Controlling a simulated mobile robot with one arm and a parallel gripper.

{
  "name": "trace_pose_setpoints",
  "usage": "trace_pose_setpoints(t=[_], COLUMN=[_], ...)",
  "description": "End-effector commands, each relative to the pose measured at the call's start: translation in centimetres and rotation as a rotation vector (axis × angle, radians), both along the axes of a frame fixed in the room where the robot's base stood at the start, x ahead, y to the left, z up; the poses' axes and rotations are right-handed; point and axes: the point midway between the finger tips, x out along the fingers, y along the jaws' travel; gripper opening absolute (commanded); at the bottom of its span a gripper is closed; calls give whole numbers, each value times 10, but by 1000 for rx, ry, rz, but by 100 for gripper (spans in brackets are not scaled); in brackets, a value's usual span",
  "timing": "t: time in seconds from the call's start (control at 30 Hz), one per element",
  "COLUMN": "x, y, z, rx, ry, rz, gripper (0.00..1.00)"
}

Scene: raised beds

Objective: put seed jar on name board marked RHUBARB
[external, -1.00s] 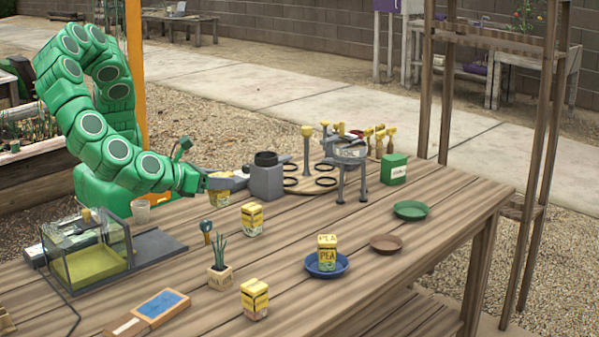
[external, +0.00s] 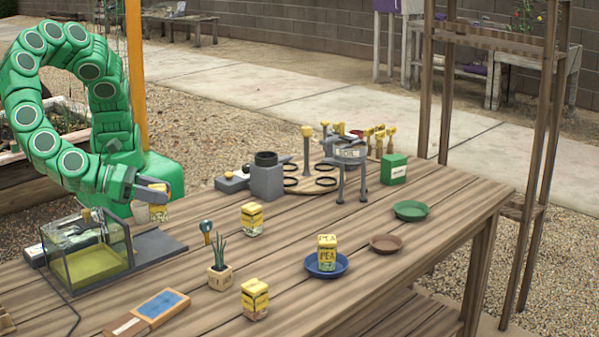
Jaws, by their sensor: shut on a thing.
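My gripper (external: 155,195) is at the left rear of the table, shut on a yellow seed jar (external: 159,213). The jar shows only partly beneath the fingers, beside a clear cup (external: 140,210); I cannot tell whether it touches the table. Other similar yellow jars stand on the table: one near the middle (external: 252,219), one at the front (external: 255,300), and one labelled PEA (external: 327,253) on a blue saucer (external: 313,268). I cannot make out any board lettered RHUBARB in this view.
A glass-sided case (external: 95,262) stands close in front of my gripper. A potted plant (external: 220,275), a blue-topped wooden block (external: 160,306), a grey pot (external: 267,182) and a ring stand (external: 312,186) are about. Brown (external: 386,244) and green (external: 411,210) saucers lie right.

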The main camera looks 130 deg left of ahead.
Motion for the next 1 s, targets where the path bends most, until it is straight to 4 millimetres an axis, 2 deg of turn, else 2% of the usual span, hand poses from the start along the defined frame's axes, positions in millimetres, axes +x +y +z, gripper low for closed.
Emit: trace_pose_setpoints(t=[0.03, 0.1, 0.2, 0.3, 0.47, 1.0], x=[0, 1, 1, 0, 7, 72], y=[-19, -40, -62, -75, -84, -112], z=[2, 4, 6, 8, 4, -28], rx=[-1, 0, 2, 3, 4, 2], ry=[-2, -3, -4, -5, -4, -3], rz=[-42, -90, -140, -169, -184, -183], gripper=[15, 15, 15, 15, 15, 15])
